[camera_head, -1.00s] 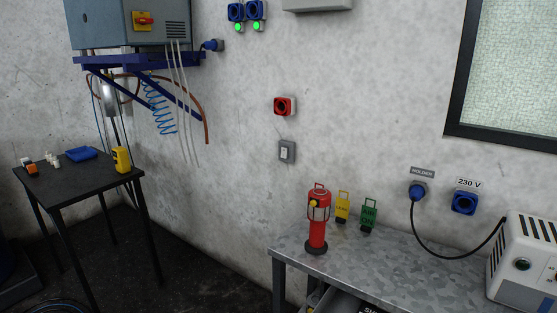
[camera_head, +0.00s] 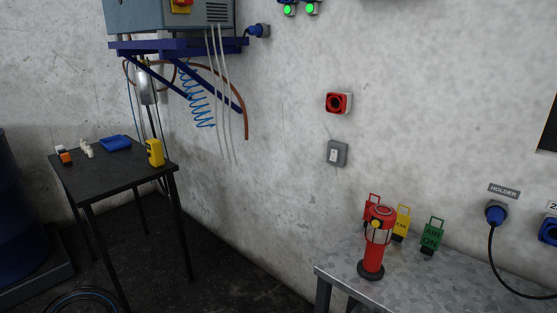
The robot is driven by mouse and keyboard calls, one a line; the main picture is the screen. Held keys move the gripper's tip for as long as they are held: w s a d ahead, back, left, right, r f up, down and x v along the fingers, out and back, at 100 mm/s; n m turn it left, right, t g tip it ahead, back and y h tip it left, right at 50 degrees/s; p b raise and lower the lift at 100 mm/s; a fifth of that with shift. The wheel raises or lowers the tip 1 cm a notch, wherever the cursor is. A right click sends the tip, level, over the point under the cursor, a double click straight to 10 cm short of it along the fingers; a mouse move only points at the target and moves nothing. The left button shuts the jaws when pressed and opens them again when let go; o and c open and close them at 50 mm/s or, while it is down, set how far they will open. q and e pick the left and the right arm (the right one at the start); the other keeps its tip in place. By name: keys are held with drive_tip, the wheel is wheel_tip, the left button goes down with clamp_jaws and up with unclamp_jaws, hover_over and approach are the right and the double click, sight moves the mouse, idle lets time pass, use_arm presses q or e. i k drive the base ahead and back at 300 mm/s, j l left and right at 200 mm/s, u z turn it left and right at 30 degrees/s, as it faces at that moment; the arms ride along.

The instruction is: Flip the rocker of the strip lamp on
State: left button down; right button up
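No lit strip lamp can be picked out in view. Neither of my grippers is in view.
A metal bench (camera_head: 345,270) below the switch holds a red lantern-like device (camera_head: 377,243) and red, yellow and green tags (camera_head: 432,236). A black table (camera_head: 110,176) stands left. A blue bracket (camera_head: 180,47) juts from the wall. Dark floor between is clear.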

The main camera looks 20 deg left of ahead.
sight(333, 152)
drive_tip(key=i+j+u, duration=0.15)
drive_tip(key=u, duration=0.3)
drive_tip(key=i+j+u, duration=0.15)
drive_tip(key=u, duration=0.3)
drive_tip(key=i+u, duration=0.2)
drive_tip(key=u, duration=0.2)
drive_tip(key=i+j+z, duration=0.1)
drive_tip(key=i+z, duration=0.2)
drive_tip(key=i+j+z, duration=0.35)
drive_tip(key=i+z, duration=0.2)
drive_tip(key=z, duration=0.25)
drive_tip(key=i+z, duration=0.2)
drive_tip(key=z, duration=0.3)
drive_tip(key=i+z, duration=0.2)
drive_tip(key=z, duration=0.25)
drive_tip(key=i+j+z, duration=0.25)
drive_tip(key=z, duration=0.25)
drive_tip(key=i, duration=0.1)
